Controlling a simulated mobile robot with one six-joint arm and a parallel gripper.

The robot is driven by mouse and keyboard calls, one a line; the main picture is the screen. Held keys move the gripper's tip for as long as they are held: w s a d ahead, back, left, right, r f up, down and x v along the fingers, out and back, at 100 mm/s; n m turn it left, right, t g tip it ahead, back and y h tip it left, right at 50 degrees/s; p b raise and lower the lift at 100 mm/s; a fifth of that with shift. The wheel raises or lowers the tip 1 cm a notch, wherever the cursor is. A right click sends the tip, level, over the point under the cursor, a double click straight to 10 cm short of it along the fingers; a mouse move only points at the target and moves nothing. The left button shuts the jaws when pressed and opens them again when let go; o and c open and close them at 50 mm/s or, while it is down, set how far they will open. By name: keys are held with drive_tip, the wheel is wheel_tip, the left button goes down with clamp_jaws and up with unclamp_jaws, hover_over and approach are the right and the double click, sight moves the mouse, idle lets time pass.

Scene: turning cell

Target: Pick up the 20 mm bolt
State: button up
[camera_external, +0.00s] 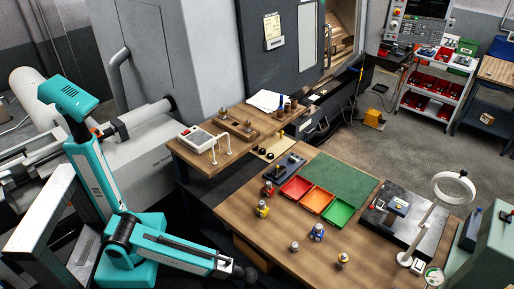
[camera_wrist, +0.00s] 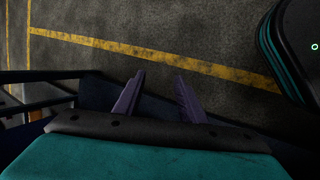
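Several small upright metal parts with coloured bases stand on the wooden workbench (camera_external: 270,238): a red one (camera_external: 268,190), a yellow one (camera_external: 262,209), a blue one (camera_external: 317,232), a plain grey one (camera_external: 294,246) and a yellowish one (camera_external: 342,261). I cannot tell which, if any, is the 20 mm bolt. In the external view my gripper (camera_external: 240,272) is low at the bench's left front side, apart from these parts. In the wrist view my gripper (camera_wrist: 160,78) has its two fingers apart with nothing between them; only floor shows beyond.
Red (camera_external: 296,187), orange (camera_external: 316,200) and green (camera_external: 338,212) trays lie by a green mat (camera_external: 340,178). A dark plate (camera_external: 425,240) and white ring lamp (camera_external: 455,187) stand right. The wrist view shows dark floor (camera_wrist: 200,25) with yellow lines (camera_wrist: 150,48).

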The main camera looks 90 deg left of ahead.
sight(342, 255)
drive_tip(key=w+d+r+n+t+h, duration=0.2)
drive_tip(key=w+d+r+n+t, duration=0.3)
drive_tip(key=w+r, duration=0.8)
drive_tip(key=w+d+r+n+t+h, duration=0.25)
drive_tip(key=w+d+r+n, duration=0.6)
drive_tip(key=r, duration=0.75)
drive_tip(key=w+a+r+t, duration=0.1)
drive_tip(key=w+a+r, duration=0.1)
drive_tip(key=w+a+r+n+t, duration=0.1)
drive_tip(key=w+a+r, duration=0.1)
drive_tip(key=a+r, duration=0.1)
drive_tip(key=w+a+r+n+t+b, duration=0.1)
drive_tip(key=w+a+r, duration=0.2)
drive_tip(key=shift+a+y, duration=0.1)
drive_tip(key=shift+y, duration=0.15)
drive_tip(key=w+a+r+n+t, duration=0.2)
drive_tip(key=a+r+n, duration=0.1)
drive_tip(key=a+r, duration=0.2)
drive_tip(key=w+a+r+n+t+y+b, duration=0.1)
drive_tip(key=a+r+n+t, duration=0.1)
drive_tip(key=a+r, duration=0.4)
drive_tip(key=a+n, duration=0.1)
drive_tip(key=a, duration=0.2)
drive_tip(key=shift+w+r+y, duration=0.15)
drive_tip(key=shift+w+y, duration=0.15)
drive_tip(key=shift+w, duration=0.05)
drive_tip(key=shift+t, duration=0.25)
